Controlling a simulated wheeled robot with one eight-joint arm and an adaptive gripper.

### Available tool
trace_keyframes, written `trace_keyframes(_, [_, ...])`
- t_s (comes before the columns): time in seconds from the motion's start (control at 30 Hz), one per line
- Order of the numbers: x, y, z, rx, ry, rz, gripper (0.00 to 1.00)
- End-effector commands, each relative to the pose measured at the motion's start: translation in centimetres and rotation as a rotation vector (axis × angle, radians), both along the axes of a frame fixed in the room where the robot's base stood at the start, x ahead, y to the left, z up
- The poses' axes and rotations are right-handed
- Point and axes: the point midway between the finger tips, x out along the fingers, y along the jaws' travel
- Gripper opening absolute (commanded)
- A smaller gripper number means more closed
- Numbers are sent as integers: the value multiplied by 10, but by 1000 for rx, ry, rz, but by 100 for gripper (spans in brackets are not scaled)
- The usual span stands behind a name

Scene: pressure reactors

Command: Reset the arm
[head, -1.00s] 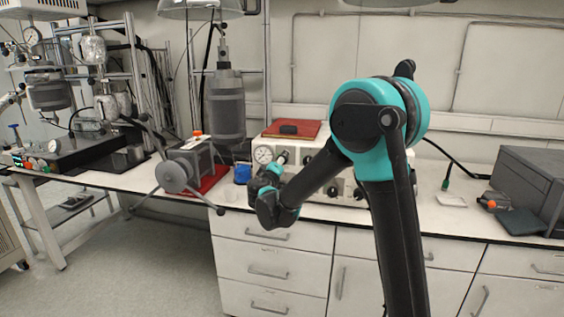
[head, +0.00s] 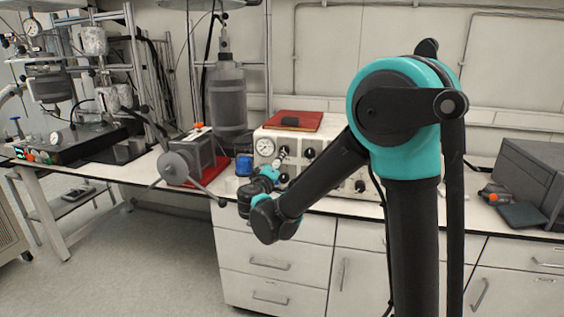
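My arm (head: 330,165) fills the right half of the head view, bent at a large teal and black joint. Its forearm slopes down to the left to a black and teal wrist (head: 262,190) in front of the counter's front edge. The wrist points away from the camera, toward the white control box. The end of my gripper is small and mixed up with the knobs behind it, so its fingers cannot be made out. No held object shows.
A white control box (head: 327,181) with a gauge and a red tray (head: 293,121) on top stands behind my wrist. Left of it are a blue cap (head: 244,165), a grey valve with long handles (head: 186,165) and a grey cylinder (head: 228,100). A dark box (head: 540,175) stands at right.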

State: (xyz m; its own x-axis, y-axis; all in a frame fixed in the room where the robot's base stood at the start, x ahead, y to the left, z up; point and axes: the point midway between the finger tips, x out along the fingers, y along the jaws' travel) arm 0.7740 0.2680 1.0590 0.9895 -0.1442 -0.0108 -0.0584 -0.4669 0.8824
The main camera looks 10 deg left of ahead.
Motion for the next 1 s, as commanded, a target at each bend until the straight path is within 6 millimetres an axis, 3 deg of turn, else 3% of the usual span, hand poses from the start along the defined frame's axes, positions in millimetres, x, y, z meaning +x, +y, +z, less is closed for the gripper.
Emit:
trace_keyframes(0.13, [1,-51,-14,39,76,-74,58])
trace_keyframes(0.27, [-10,-129,-43,120,216,-190,58])
trace_keyframes(0.4, [-44,-213,-83,240,390,-321,58])
trace_keyframes(0.5, [-81,-263,-115,349,519,-405,58])
trace_keyframes(0.6, [-127,-299,-147,475,647,-474,58])
trace_keyframes(0.7, [-176,-320,-176,614,762,-523,58])
trace_keyframes(0.8, [-220,-325,-200,752,856,-547,58])
trace_keyframes(0.9, [-252,-322,-216,869,923,-550,58])
trace_keyframes(1.0, [-272,-315,-225,953,963,-542,58])
